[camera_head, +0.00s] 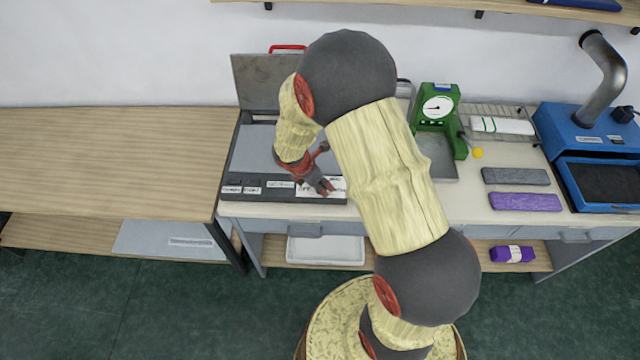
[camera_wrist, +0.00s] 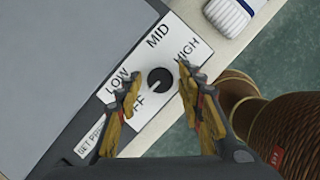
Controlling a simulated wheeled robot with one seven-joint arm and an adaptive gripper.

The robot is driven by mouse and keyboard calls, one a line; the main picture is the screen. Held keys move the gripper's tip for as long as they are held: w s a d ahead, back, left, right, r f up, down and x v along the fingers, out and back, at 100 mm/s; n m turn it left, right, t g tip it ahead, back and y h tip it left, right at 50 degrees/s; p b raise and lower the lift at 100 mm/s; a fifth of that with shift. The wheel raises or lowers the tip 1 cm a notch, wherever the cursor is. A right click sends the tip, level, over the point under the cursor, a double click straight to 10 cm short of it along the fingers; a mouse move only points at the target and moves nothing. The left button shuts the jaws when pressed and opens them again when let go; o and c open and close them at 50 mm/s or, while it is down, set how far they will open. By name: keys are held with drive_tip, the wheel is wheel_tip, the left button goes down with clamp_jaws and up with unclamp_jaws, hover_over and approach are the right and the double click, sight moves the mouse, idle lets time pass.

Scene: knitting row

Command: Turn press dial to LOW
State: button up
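The press dial is a round black knob (camera_wrist: 158,79) on a white label plate (camera_wrist: 124,88) in the wrist view. The plate reads LOW, MID, HIGH and OFF around the knob. The knob's pointer mark is too small to read with certainty. My gripper (camera_wrist: 158,72) is open, with one finger on each side of the knob and gaps to it. The fingers partly cover the plate near OFF and HIGH. In the head view my gripper (camera_head: 324,187) is over the front panel of the press (camera_head: 265,191), at its right end, and hides the knob.
The press lid (camera_head: 255,80) stands raised at the back, with a red handle (camera_head: 288,47). A green dial scale (camera_head: 437,108), grey and purple knitted pieces (camera_head: 525,202) and a blue machine (camera_head: 590,130) are to the right. The wooden table (camera_head: 110,155) at left is bare.

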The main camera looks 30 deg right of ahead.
drive_tip(key=c, duration=0.9)
drive_tip(key=shift+m, duration=0.3)
drive_tip(key=m+p, duration=0.1)
drive_tip(key=m+g, duration=0.1)
drive_tip(key=m, duration=0.1)
drive_tip(key=m+g+p, duration=0.1)
drive_tip(key=m, duration=0.1)
drive_tip(key=shift+w+r+p, duration=0.1)
drive_tip(key=shift+w+p, duration=0.15)
drive_tip(key=shift+p, duration=0.05)
drive_tip(key=m+g, duration=0.1)
drive_tip(key=m, duration=0.2)
drive_tip(key=m+g+y+p, duration=0.1)
drive_tip(key=m, duration=0.2)
drive_tip(key=shift+w+d, duration=0.1)
drive_tip(key=shift+y, duration=0.3)
drive_tip(key=o, duration=1.1)
drive_tip(key=shift+o, duration=0.2)
